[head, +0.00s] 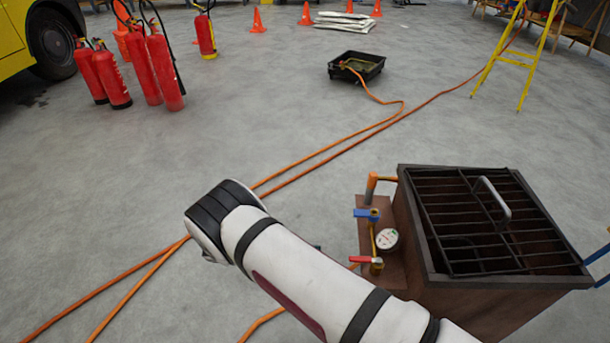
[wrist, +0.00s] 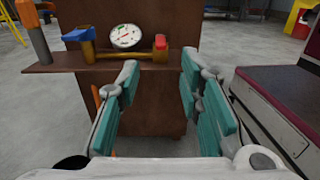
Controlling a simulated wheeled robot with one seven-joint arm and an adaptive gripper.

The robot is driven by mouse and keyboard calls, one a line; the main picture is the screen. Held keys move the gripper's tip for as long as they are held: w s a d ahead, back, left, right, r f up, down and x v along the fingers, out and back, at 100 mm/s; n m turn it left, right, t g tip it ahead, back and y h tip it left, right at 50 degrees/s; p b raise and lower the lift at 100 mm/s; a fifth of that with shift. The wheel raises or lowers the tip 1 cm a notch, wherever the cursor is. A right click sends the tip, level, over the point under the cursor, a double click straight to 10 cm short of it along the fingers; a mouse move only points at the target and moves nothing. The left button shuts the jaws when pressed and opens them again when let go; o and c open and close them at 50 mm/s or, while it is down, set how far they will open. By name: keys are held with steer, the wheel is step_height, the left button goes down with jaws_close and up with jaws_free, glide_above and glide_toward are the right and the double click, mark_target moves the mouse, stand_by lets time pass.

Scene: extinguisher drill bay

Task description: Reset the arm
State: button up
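My white arm with black bands (head: 300,270) reaches from the lower right to the middle of the head view. My gripper (wrist: 158,90) shows in the wrist view with two teal-padded fingers spread apart and nothing between them. It is hidden in the head view. In the wrist view the fingers point toward a brown box with a shelf (wrist: 100,62). On the shelf are a blue-handled valve (wrist: 80,28), a red-handled valve (wrist: 161,46) and a round gauge (wrist: 126,36). I cannot tell how far the fingertips are from the shelf.
The brown box has a black grate with a metal handle (head: 495,198) on top. Orange hoses (head: 330,150) cross the floor to a black tray (head: 356,72). Red extinguishers (head: 165,70) stand at upper left, a yellow ladder (head: 497,55) at upper right.

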steer(key=w+d+r+m+g+y, duration=0.1)
steer(key=d+r+m+g+y, duration=0.15)
steer(key=r, duration=0.55)
steer(key=d+r+m+g+y, duration=0.1)
steer(key=d+r+m+y, duration=0.15)
steer(key=r, duration=0.55)
steer(key=s+d+r+m+y, duration=0.2)
steer(key=s+d+r+y, duration=0.1)
steer(key=r, duration=0.4)
steer(key=s+d+r+m+y, duration=0.2)
steer(key=s+d+r+y, duration=0.15)
steer(key=r, duration=0.35)
steer(key=s+d+r+m+t+y, duration=0.1)
steer(key=s+d+r+m+y, duration=0.1)
steer(key=s+r, duration=0.3)
steer(key=s+d+r+m+t+y, duration=0.1)
steer(key=s+d+r+m+y, duration=0.15)
steer(key=s, duration=0.45)
steer(key=s+f+m+t+y, duration=0.2)
steer(key=s+f+m+t, duration=0.15)
steer(key=s, duration=0.85)
step_height(320, 180, up, 38)
steer(key=t+p, duration=0.4)
steer(key=p, duration=3.1)
steer(key=shift+d, duration=0.35)
